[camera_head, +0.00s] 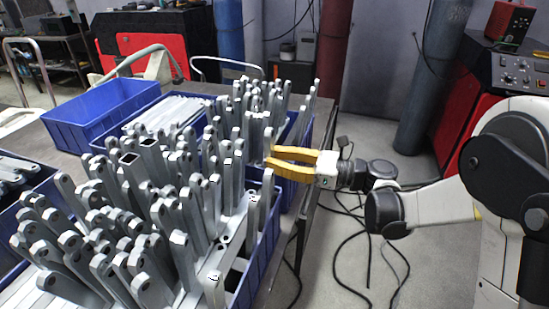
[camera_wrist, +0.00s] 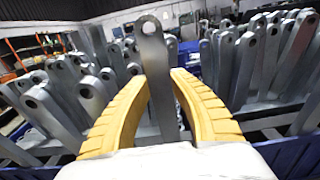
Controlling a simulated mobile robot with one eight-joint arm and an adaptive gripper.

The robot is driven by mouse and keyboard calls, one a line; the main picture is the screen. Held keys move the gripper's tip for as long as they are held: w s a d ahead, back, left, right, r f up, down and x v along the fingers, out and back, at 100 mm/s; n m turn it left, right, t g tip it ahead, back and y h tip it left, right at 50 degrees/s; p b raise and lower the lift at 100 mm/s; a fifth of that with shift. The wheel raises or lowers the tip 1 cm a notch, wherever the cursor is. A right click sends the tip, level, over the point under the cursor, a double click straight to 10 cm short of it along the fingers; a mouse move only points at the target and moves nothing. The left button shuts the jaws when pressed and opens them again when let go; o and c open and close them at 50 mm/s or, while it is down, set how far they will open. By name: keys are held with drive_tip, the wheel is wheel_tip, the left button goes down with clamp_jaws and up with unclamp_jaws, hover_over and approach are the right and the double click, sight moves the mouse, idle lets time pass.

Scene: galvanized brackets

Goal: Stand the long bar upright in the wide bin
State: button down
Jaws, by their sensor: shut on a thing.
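My gripper (camera_head: 270,161) has two yellow fingers and reaches in from the right, over the right side of the crowded blue bins. It also shows in the wrist view (camera_wrist: 162,88). The fingers are closed around a grey metal bar (camera_wrist: 158,62) with a round hole near its top end. The bar stands roughly upright between them, and its lower end is hidden. The large near blue bin (camera_head: 262,262), apparently the wide one, holds many upright grey bars and some flat pieces. I cannot tell whether the held bar touches its floor.
Another blue bin (camera_head: 296,185) with upright bars stands behind, close to the gripper. An empty blue bin (camera_head: 72,121) is at the back left. Other bars crowd close around the held one. Black cables (camera_head: 352,235) lie on the floor right of the table.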

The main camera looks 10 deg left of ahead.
drive_tip(key=c, duration=1.1)
unclamp_jaws()
drive_tip(key=shift+c, duration=0.2)
drive_tip(key=shift+d, duration=0.1)
drive_tip(key=s+d, duration=0.1)
drive_tip(key=d, duration=1)
drive_tip(key=shift+d, duration=0.4)
